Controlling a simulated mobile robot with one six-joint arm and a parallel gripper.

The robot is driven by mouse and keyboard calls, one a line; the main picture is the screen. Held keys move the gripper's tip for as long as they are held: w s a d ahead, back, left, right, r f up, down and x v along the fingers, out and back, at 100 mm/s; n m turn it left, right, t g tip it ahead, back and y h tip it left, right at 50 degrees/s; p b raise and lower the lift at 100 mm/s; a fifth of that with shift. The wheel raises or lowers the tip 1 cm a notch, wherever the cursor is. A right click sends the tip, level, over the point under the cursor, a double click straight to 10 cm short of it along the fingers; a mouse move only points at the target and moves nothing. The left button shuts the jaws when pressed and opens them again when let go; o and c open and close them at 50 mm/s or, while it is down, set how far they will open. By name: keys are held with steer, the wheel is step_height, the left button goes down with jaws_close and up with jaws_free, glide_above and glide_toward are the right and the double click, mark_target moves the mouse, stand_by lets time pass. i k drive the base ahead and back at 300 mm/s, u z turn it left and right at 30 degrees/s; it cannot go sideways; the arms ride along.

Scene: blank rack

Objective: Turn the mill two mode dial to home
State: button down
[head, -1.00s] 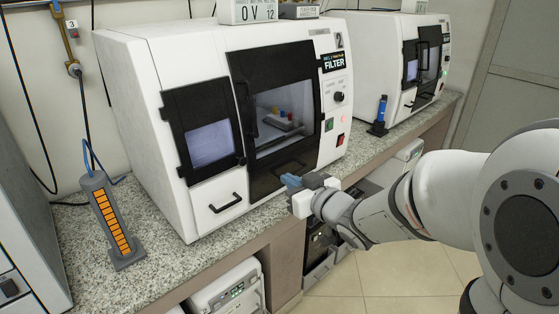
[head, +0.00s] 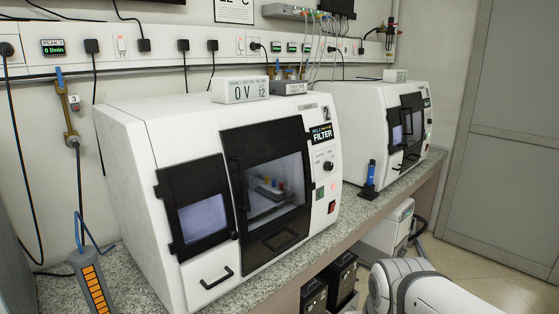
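Mill two (head: 135,165) is a white machine on the counter, marked with a "2" and a FILTER label (head: 322,133). Its mode dial (head: 328,166) is a small black round knob on the right front panel, below the label. The dial's pointer is too small to read. A green button (head: 320,194) and a red switch (head: 332,207) sit below the dial. A dark-framed window door (head: 262,185) is shut, with small coloured items behind it. Part of my arm shows at the lower right. My gripper is not in view.
A second white machine (head: 345,120) stands to the right, with a blue bottle (head: 370,174) on the counter between the two. A grey holder with orange strips (head: 93,285) stands at the lower left. Boxes (head: 240,90) lie on top of mill two. Floor (head: 500,285) is clear at right.

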mark_target(328, 166)
steer(key=u, duration=0.4)
steer(key=i, duration=0.95)
steer(key=z, duration=0.2)
